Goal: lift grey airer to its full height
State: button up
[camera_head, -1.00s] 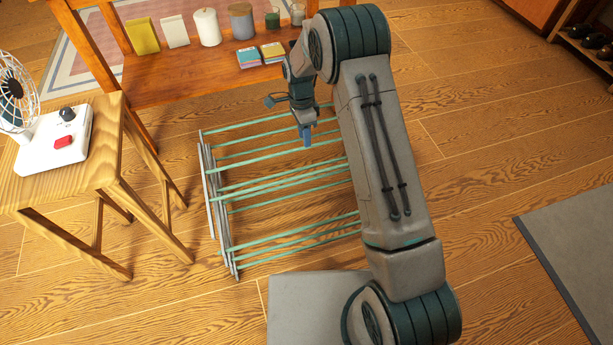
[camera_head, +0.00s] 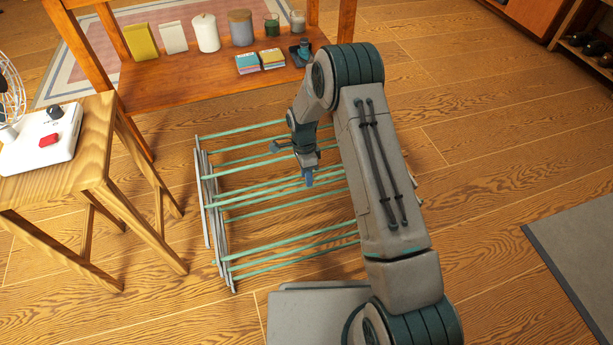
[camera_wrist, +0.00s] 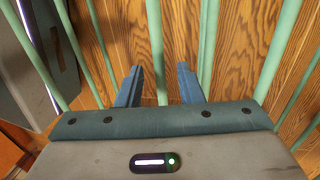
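The grey airer (camera_head: 207,215) lies low on the wooden floor in the head view, with grey side frames at its left and several pale green rods running right. Its right end is hidden behind my arm. My gripper (camera_head: 309,180) is over the middle rods, pointing down. In the wrist view my gripper (camera_wrist: 158,82) has its two blue fingers apart. One green rod of the airer (camera_wrist: 155,40) runs between them in the picture; I cannot tell whether it is level with the fingertips. Nothing is visibly gripped.
A wooden stool (camera_head: 88,150) with a white fan (camera_head: 40,140) stands left of the airer. A wooden shelf unit (camera_head: 175,80) with jars and small boxes stands behind it. A grey mat (camera_head: 580,245) lies at right. Floor between airer and mat is clear.

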grip_shut()
notch_tip(320, 180, up, 78)
jog(key=p, duration=4.8)
jog(key=shift+f, duration=0.25)
grip_release()
jog(key=shift+f, duration=0.1)
notch_tip(320, 180, up, 14)
jog(key=w, duration=0.2)
jog(key=shift+w+a+f, duration=0.2)
jog(key=shift+w+a, duration=0.1)
jog(key=shift+a, duration=0.05)
